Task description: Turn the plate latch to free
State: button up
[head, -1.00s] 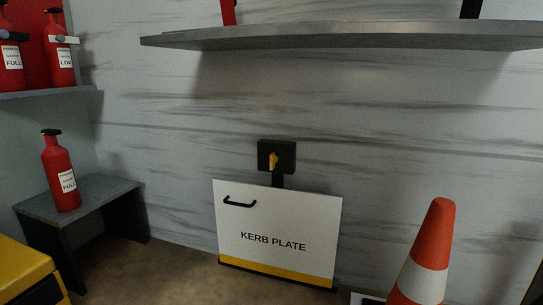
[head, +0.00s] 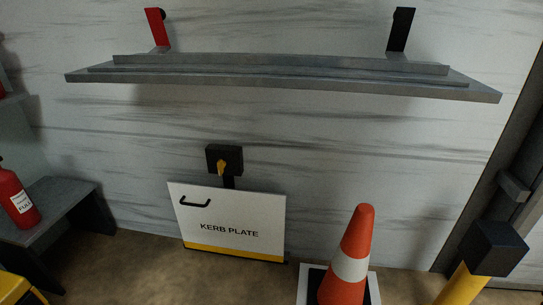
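The plate latch is a small yellow-orange knob (head: 221,167) on a black block (head: 226,158) fixed to the wall, just above the plate's top edge. The knob points roughly down, slightly tilted. The kerb plate (head: 230,212) is a white panel with "KERB PLATE" lettering, a black handle (head: 195,200) at its upper left and a yellow band along its bottom. It stands upright near the wall, below the latch. My gripper is not in view.
An orange and white cone (head: 354,258) stands on a white-edged base right of the plate. A grey shelf (head: 280,83) hangs above. A yellow post with a black top (head: 492,248) is at right. A red extinguisher (head: 17,198) stands on a grey bench (head: 64,205) at left.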

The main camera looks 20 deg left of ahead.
aim_at(221, 164)
jog(key=z, duration=1.3)
jog(key=k, duration=1.5)
jog(key=u, duration=2.3)
jog(key=i, duration=1)
